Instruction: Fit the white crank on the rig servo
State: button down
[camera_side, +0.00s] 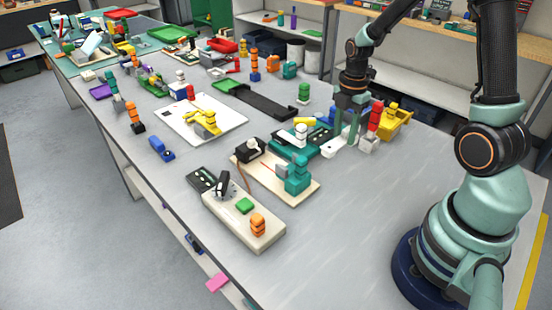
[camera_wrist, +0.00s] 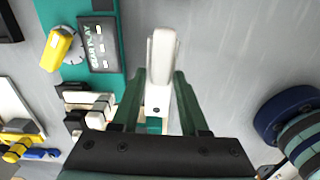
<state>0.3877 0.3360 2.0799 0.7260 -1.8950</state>
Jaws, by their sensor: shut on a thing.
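The white crank (camera_wrist: 161,62) is a pale arm with a small dark hole near its lower end, between the green fingers of my gripper (camera_wrist: 158,78) in the wrist view. In the side view, the crank (camera_side: 331,149) shows low by the fingertips of my gripper (camera_side: 349,147), which is shut on it. A black servo-like block with a pale top (camera_side: 250,148) sits on a wooden board (camera_side: 270,182), left of my gripper and apart from it. I take this for the rig servo, but it is too small to be sure.
A teal gauge board (camera_wrist: 104,38) with a yellow knob (camera_wrist: 62,46) lies beside my gripper. A teal fixture (camera_side: 297,177) stands on the wooden board. A beige box (camera_side: 235,215) lies in front. Red and white pieces (camera_side: 372,125) stand behind my fingers. The table's right front is clear.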

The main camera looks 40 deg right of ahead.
aim_at(343, 141)
jog(key=shift+f, duration=2.75)
jog(key=shift+f, duration=0.15)
jog(key=shift+c, duration=2.1)
grip_release()
jog(key=r, duration=1.2)
jog(key=shift+w, duration=0.2)
jog(key=s+a+r+m+t, duration=0.2)
jog(key=s+a+r+m, duration=0.1)
jog(key=a+r+m, duration=0.2)
jog(key=s+a+r+m+t, duration=0.2)
jog(key=a+r+m, duration=0.4)
jog(key=m, duration=0.6)
jog(key=a+t, duration=0.1)
jog(key=a, duration=0.1)
jog(key=shift+s+a+r+t, duration=0.15)
jog(key=shift+s+a+t, duration=0.15)
jog(key=shift+s+a, duration=0.1)
